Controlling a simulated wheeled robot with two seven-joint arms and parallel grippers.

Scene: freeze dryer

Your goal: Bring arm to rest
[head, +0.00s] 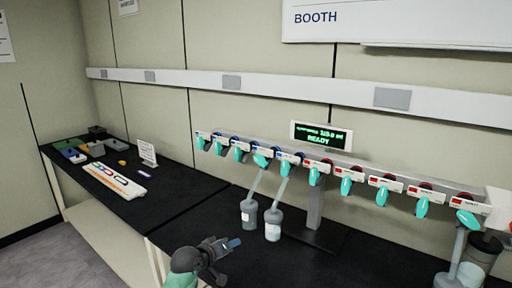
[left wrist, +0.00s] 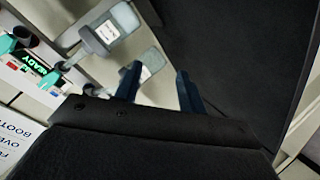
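My left gripper (head: 236,243) is low in the middle of the head view, over the front part of the black bench. In the left wrist view its two dark fingers (left wrist: 157,84) stand apart with nothing between them. The freeze dryer's manifold (head: 345,170) runs along the bench at the right, with a row of teal valves and a display reading READY (head: 321,137). Two flasks, one at the left (head: 249,212) and one beside it (head: 273,224), hang from it beyond my gripper, apart from it.
The left bench holds a white tray strip (head: 113,178), a small sign (head: 147,152) and several coloured items. The bench (head: 190,232) left of my gripper is clear.

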